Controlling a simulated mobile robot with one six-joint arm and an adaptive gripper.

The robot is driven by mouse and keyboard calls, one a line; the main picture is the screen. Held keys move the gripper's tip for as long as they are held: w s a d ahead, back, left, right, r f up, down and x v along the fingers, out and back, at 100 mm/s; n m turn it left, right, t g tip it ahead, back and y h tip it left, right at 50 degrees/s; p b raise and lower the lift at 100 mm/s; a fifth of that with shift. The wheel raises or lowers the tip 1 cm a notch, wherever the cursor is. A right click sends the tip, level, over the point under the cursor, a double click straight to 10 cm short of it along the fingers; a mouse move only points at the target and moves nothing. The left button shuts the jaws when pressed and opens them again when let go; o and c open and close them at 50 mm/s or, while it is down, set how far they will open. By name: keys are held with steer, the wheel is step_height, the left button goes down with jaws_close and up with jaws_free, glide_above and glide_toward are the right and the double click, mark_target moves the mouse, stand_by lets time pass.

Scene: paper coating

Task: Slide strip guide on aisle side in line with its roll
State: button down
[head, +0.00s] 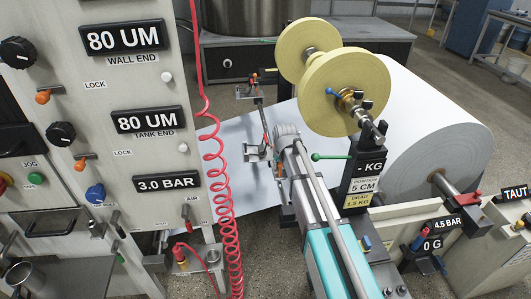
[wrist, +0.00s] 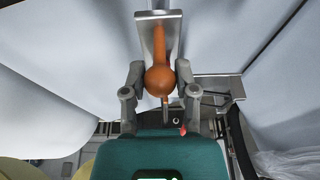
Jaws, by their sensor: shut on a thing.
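The strip guide on the aisle side shows in the wrist view as a metal plate (wrist: 172,28) with an orange ball-ended handle (wrist: 159,78). My gripper (wrist: 161,82) is shut on this handle, one finger on each side. In the head view my gripper (head: 286,136) is beside the guide's metal bracket (head: 257,153), over the white paper web. The near yellow strip roll (head: 335,93) hangs on a spindle to the upper right of my gripper. My gripper hides part of the guide, and I cannot tell whether guide and roll line up.
A second guide (head: 247,92) and a far yellow roll (head: 297,45) are farther back. The big white paper roll (head: 445,135) is at right. A control panel (head: 135,85) and coiled red hose (head: 213,170) stand at left. A black post (head: 366,165) with signs is right of my arm.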

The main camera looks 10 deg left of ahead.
steer(key=shift+s+d, duration=0.3)
steer(key=shift+s, duration=0.85)
steer(key=shift+s+d, duration=0.35)
steer(key=shift+s, duration=0.8)
steer(key=shift+s+d, duration=0.3)
steer(key=shift+s, duration=0.85)
steer(key=shift+c, duration=1.8)
jaws_free()
steer(key=shift+p+v, duration=2.2)
steer(key=shift+v, duration=0.1)
steer(key=shift+w+f, duration=0.1)
steer(key=shift+f, duration=0.15)
steer(key=b+x, duration=0.4)
steer(key=shift+f+b, duration=0.25)
steer(key=shift+b, duration=0.15)
steer(key=w+a, duration=0.1)
steer(key=w, duration=0.5)
steer(key=w+a, duration=0.1)
steer(key=w, duration=0.2)
steer(key=shift+w+a+r, duration=0.2)
steer(key=shift+w+a, duration=0.1)
steer(key=shift+a, duration=0.1)
